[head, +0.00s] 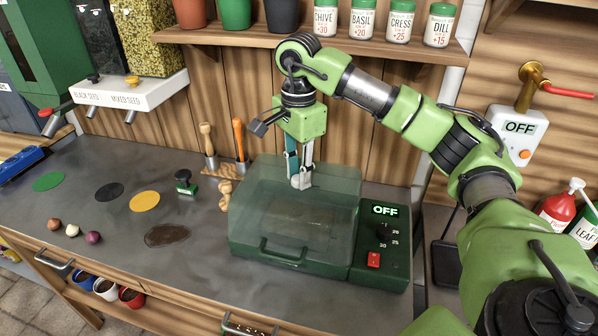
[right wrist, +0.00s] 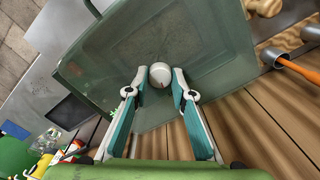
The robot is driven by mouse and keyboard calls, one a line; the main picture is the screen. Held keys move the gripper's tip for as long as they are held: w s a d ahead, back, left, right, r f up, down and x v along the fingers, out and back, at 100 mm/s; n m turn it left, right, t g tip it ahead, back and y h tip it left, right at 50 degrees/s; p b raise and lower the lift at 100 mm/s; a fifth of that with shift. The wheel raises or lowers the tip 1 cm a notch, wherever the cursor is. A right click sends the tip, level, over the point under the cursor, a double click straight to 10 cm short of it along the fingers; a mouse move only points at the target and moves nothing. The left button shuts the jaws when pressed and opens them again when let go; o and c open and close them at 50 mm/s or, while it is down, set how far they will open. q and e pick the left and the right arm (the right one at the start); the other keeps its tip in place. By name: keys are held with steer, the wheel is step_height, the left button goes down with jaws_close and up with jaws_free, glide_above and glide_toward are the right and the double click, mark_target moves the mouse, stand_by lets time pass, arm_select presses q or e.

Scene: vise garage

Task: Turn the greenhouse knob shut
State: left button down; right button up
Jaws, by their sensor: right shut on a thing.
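The greenhouse is a green box with a see-through lid (head: 270,205); the lid is down in the head view. A round pale knob (right wrist: 160,74) sits on top of the lid, with a short dark mark on its face in the right wrist view. My right gripper (head: 299,180) reaches down from above to the lid's back right part. Its two fingertips (right wrist: 160,82) are shut on the knob, one on each side. In the head view the fingers mostly hide the knob. My left gripper is not in view.
The control panel (head: 383,240) right of the lid shows OFF and has a dial and a red switch. A stamp (head: 185,183) and tools in a wooden rack (head: 222,168) stand to the left. A shelf (head: 330,40) with jars hangs behind.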

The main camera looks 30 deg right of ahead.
steer(key=shift+n, duration=1.5)
steer(key=o, duration=1.1)
steer(key=shift+o, duration=0.2)
steer(key=shift+r, duration=0.25)
step_height(320, 180, up, 11)
steer(key=shift+r, duration=0.2)
steer(key=shift+a+f, duration=0.1)
